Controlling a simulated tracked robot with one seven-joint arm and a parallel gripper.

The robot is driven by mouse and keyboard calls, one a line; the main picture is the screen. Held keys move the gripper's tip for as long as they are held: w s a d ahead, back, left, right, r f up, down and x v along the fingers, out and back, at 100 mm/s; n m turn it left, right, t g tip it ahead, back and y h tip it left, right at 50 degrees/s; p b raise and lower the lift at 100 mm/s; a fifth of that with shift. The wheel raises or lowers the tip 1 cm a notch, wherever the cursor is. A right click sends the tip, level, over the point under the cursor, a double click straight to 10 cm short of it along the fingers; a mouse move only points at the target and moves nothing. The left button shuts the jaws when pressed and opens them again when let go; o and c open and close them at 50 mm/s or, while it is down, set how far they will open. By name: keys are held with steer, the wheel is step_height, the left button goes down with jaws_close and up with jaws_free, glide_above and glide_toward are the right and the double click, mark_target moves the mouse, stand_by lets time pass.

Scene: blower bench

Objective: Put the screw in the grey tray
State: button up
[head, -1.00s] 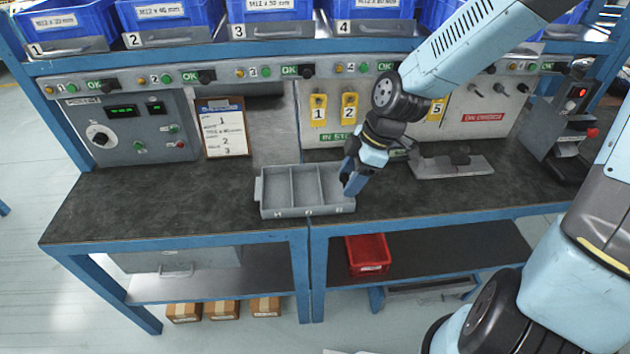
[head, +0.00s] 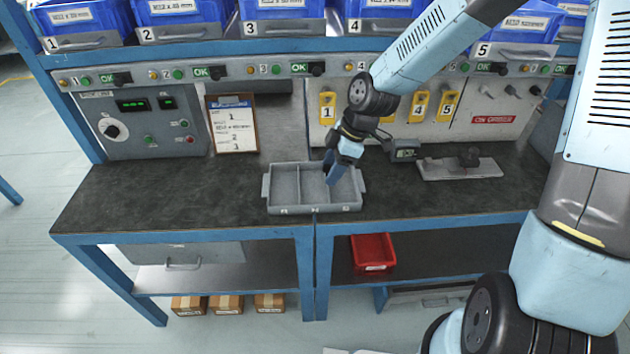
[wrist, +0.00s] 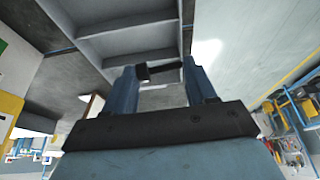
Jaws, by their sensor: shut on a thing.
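The grey tray (head: 290,209) sits on the dark bench top. It has three compartments side by side. My gripper (head: 332,178) is over the right part of the tray, fingers pointing down, near the divider between the middle and right compartments. In the wrist view my gripper (wrist: 162,82) is shut on a dark screw (wrist: 160,69), which lies crosswise between the fingertips. The tray also shows in the wrist view (wrist: 128,27), just beyond the fingers. The screw is too small to make out in the head view. I cannot tell its exact height above the tray.
A small grey and black device (head: 404,151) and a flat metal plate with a dark fixture (head: 458,170) lie right of the tray. A clipboard (head: 232,126) leans behind it. A red bin (head: 373,253) is on the lower shelf. The bench left of the tray is clear.

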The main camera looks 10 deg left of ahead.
glide_above(311, 190)
steer(key=d, duration=0.2)
steer(key=f, duration=0.6)
steer(key=shift+a+f, duration=0.1)
steer(key=shift+a, duration=0.15)
step_height(311, 190, down, 3)
steer(key=shift+w+f, duration=0.1)
steer(key=shift+f, duration=0.1)
steer(key=o, duration=1.1)
steer(key=shift+c, duration=0.2)
steer(key=shift+r, duration=0.1)
steer(key=v, duration=1.2)
